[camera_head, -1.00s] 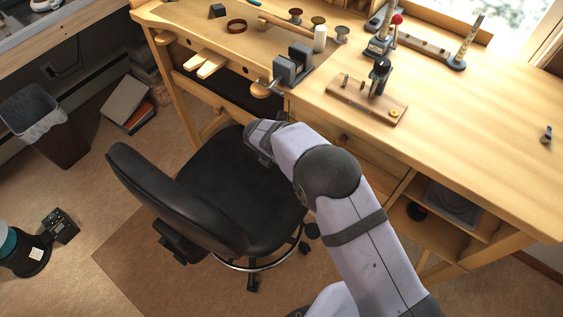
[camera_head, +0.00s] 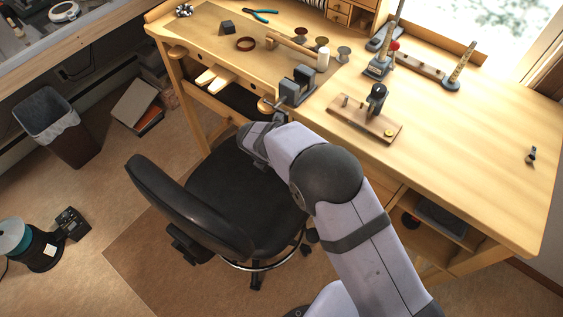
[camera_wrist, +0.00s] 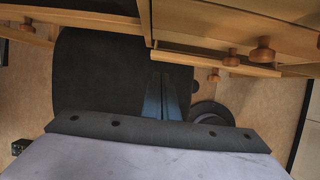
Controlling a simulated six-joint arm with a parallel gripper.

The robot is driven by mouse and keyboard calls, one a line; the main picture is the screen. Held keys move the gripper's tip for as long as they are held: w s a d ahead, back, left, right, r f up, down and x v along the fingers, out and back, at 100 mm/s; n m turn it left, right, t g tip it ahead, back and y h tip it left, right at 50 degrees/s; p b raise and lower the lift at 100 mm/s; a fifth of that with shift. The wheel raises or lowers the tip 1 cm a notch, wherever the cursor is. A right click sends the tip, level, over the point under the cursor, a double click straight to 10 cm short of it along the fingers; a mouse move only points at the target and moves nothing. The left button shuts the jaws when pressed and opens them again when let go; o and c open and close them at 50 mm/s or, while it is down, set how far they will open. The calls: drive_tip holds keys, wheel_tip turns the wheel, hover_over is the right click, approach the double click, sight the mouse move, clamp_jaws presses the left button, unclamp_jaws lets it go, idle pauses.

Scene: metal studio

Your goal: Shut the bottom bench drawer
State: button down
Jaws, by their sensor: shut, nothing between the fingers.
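In the wrist view, the bottom drawer (camera_wrist: 180,58) shows as a light wood front edge standing out a little past the drawers above it, with a dark gap behind. Its round knob (camera_wrist: 214,77) shows below that edge. Two more knobs, on the upper drawers (camera_wrist: 205,20), sit above and to the right. My gripper (camera_wrist: 165,78) is shut and empty, its tips just below the bottom drawer's edge in the picture; I cannot tell whether they touch. In the head view my arm hides the bottom drawer and the fingertips.
A black swivel chair (camera_head: 222,190) stands left of my arm, close beside my wrist; its seat (camera_wrist: 95,75) fills the left of the wrist view. The wooden bench (camera_head: 480,140) carries a vise (camera_head: 297,86) and tools. Open shelves (camera_head: 430,222) are at its right.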

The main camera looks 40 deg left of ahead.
drive_tip(key=c, duration=1.8)
unclamp_jaws()
drive_tip(key=shift+r, duration=0.25)
drive_tip(key=o, duration=0.4)
drive_tip(key=shift+r, duration=0.3)
drive_tip(key=shift+c, duration=0.2)
wheel_tip(320, 180, up, 9)
drive_tip(key=s+d+t+b, duration=0.4)
drive_tip(key=d+t+b, duration=0.3)
drive_tip(key=b, duration=0.6)
drive_tip(key=s+d+t+b, duration=0.3)
drive_tip(key=d+t+b, duration=0.45)
drive_tip(key=b, duration=0.55)
wheel_tip(320, 180, down, 24)
drive_tip(key=shift+d+g, duration=0.15)
drive_tip(key=shift+g, duration=0.3)
drive_tip(key=shift+w, duration=0.15)
